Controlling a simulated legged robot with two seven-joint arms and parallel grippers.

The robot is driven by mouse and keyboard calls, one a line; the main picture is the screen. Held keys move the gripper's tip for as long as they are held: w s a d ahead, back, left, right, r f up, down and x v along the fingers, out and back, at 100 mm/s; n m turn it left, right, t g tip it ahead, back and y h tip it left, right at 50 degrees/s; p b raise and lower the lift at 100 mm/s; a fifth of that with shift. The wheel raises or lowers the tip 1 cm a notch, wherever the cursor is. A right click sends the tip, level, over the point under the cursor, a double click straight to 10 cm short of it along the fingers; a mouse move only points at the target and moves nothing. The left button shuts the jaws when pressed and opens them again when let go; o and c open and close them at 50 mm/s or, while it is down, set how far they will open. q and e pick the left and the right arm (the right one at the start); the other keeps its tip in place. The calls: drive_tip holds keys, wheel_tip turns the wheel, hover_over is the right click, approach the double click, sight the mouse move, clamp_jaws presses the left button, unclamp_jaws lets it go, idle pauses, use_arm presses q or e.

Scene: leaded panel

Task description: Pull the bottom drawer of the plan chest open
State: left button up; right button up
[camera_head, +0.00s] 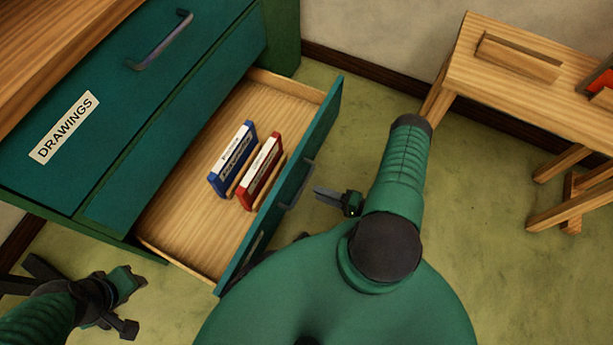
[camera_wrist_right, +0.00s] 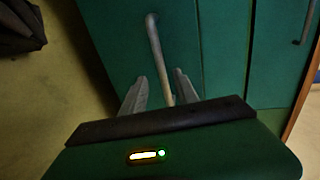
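The green plan chest (camera_head: 180,110) stands at the left in the head view. Its lowest visible drawer (camera_head: 185,215) is pulled well out, showing a pale wooden inside. A grey bar handle (camera_head: 296,186) is on that drawer's front. My right gripper (camera_head: 322,192) is just in front of this handle. In the right wrist view, a pale bar handle (camera_wrist_right: 154,45) runs between the two spread fingers (camera_wrist_right: 160,90), with gaps beside it. My left gripper (camera_head: 128,292) is low at the left, beside the chest; its fingertips are unclear.
A blue case (camera_head: 232,160) and a red case (camera_head: 260,172) stand in the open drawer. An upper drawer with a DRAWINGS label (camera_head: 64,127) is shut. A wooden bench (camera_head: 510,80) stands at the right. Green floor (camera_head: 480,270) is clear between.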

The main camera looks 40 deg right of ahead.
drive_tip(key=p+v, duration=0.1)
drive_tip(key=v, duration=0.8)
drive_tip(key=shift+s+p, duration=0.15)
drive_tip(key=shift+p, duration=0.25)
